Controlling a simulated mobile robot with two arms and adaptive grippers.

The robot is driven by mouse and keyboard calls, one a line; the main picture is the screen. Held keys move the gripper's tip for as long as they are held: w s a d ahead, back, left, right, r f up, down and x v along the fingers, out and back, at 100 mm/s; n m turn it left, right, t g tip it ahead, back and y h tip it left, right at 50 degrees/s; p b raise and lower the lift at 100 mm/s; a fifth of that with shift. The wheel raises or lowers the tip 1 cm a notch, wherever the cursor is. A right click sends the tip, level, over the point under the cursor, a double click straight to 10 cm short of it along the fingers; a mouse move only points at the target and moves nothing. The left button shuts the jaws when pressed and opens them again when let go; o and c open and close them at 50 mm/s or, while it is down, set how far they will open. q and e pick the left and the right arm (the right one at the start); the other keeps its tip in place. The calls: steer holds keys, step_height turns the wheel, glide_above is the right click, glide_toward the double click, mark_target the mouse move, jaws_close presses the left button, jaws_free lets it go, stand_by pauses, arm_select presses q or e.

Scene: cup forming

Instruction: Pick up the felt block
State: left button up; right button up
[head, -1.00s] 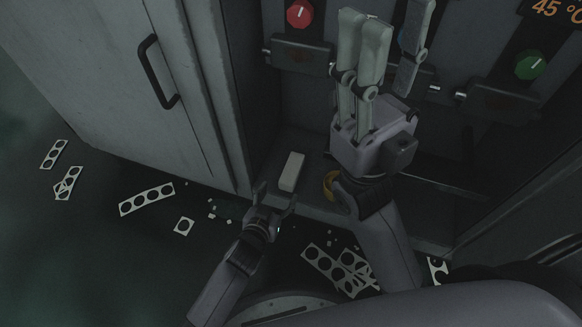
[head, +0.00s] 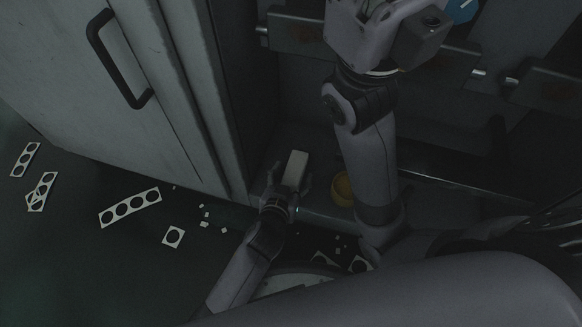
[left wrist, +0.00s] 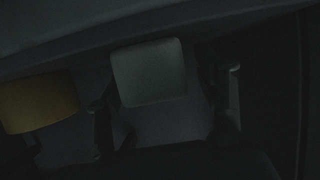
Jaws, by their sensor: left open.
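The felt block (head: 296,167) is a pale, oblong block lying on the dark ledge at the foot of the machine. My left gripper (head: 290,182) is open, with its fingers on either side of the block's near end. In the left wrist view the block (left wrist: 149,73) shows pale grey and dim between the two spread fingers, and I see no grip on it. Whether a finger touches it is too dark to tell. My right gripper (head: 385,28) is at the top of the head view, with its fingers cut off by the frame.
A yellow round object (head: 343,189) sits right of the block and shows in the left wrist view (left wrist: 40,102). A tall grey cabinet with a handle (head: 118,60) stands left. Punched strips (head: 130,207) and small scraps litter the floor. My right arm stands close right.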

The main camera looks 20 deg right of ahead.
arm_select(q)
steer(key=shift+c, duration=0.2)
steer(key=c, duration=1.2)
